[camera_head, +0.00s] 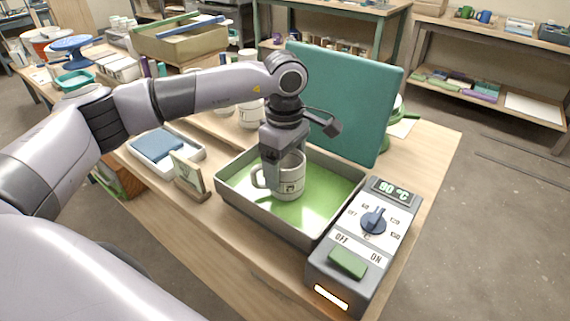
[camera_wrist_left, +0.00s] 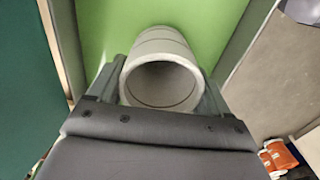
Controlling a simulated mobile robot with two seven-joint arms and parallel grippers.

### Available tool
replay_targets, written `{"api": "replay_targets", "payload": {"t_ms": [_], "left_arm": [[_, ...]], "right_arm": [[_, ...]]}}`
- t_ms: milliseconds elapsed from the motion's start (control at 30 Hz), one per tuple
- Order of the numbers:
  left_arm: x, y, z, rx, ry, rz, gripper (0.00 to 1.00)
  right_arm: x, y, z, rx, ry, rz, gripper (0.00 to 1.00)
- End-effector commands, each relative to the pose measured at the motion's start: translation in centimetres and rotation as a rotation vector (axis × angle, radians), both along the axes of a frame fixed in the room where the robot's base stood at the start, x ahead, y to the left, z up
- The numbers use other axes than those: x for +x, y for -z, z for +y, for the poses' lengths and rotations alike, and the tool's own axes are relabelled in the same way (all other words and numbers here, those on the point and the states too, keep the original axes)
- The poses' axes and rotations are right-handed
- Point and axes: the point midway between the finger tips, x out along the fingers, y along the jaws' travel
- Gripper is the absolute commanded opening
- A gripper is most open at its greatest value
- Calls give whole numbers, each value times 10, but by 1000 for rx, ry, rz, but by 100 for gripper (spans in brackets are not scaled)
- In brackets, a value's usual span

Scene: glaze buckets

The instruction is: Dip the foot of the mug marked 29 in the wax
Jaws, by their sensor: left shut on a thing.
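A pale grey mug (camera_head: 290,181) with a dark mark on its side is upright over the green wax (camera_head: 322,213) in the grey pan (camera_head: 270,224). The mark is too small to read. My left gripper (camera_head: 282,160) is shut on the mug from above, one finger on each side of its wall. In the left wrist view, the open mouth of the mug (camera_wrist_left: 160,84) sits between the fingers. The handle points left in the head view. I cannot tell whether the foot touches the wax. My right gripper is out of view.
A teal lid (camera_head: 345,100) stands raised behind the pan. A control box (camera_head: 345,262) with a dial and green switch adjoins the pan's right side. More pale mugs (camera_head: 250,113) stand behind.

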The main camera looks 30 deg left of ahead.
Motion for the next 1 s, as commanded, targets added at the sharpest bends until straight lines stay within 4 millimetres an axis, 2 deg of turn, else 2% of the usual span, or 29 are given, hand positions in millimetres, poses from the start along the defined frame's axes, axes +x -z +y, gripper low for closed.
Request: {"api": "replay_targets", "payload": {"t_ms": [533,1000], "left_arm": [[0,-22,0,0,0,-2,36],[0,-23,0,-1,0,-2,36]], "right_arm": [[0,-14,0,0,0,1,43],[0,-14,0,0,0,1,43]]}}
